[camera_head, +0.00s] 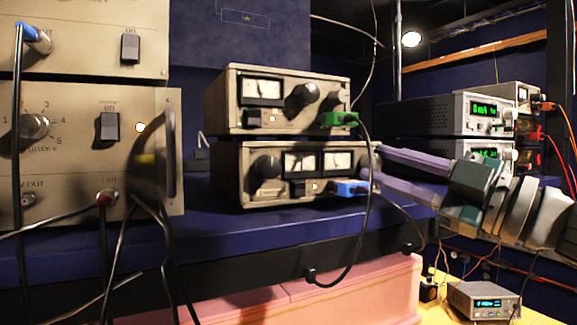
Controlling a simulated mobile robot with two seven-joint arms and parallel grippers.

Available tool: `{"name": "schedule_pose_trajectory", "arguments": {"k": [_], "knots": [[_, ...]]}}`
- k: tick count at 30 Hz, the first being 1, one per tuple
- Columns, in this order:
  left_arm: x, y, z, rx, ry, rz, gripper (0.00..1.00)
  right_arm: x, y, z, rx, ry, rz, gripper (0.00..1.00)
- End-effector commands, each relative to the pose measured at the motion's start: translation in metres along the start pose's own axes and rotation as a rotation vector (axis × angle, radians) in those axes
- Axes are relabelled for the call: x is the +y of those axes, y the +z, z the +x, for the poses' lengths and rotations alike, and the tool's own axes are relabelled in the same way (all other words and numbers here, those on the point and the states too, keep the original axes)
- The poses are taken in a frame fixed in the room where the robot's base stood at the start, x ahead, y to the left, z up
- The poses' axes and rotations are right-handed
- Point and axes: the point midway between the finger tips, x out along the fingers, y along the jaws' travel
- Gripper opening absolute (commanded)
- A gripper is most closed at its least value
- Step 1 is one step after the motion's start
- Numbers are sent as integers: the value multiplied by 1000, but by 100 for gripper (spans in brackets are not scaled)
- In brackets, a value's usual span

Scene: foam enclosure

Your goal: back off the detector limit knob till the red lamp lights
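Two stacked grey-beige meter units stand on the blue shelf. The upper unit (275,118) has one dial meter and a black knob (305,94). The lower unit (285,191) has two meters and a black knob (266,167). A numbered knob (35,126) sits on the left rack panel. I cannot tell which is the detector limit knob; labels are too small or cut. A small lamp (140,127) on the left panel glows whitish-orange; I see no clearly red lamp. My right gripper (378,166) has its purple fingers apart at the lower unit's right edge, with no object visibly held. My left gripper is out of view.
Black cables hang in front of the left rack, its handle (169,150) and the blue shelf (215,240). Green (340,118) and blue (350,188) plugs stick out from the stacked units. Power supplies (465,112) stand behind my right arm. Pink foam (345,295) lies below.

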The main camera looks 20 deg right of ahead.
Motion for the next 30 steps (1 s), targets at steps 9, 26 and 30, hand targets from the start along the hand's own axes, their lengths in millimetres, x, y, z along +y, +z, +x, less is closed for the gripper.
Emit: {"name": "schedule_pose_trajectory", "arguments": {"k": [9, 26, 30], "knots": [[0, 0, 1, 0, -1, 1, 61, 0, 1, -1, -2, 1, 1, 44], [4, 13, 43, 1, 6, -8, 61, -5, 4, -72, -4, -2, 2, 44], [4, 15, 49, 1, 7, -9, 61, -3, 2, -88, -3, 0, 3, 44]]}}
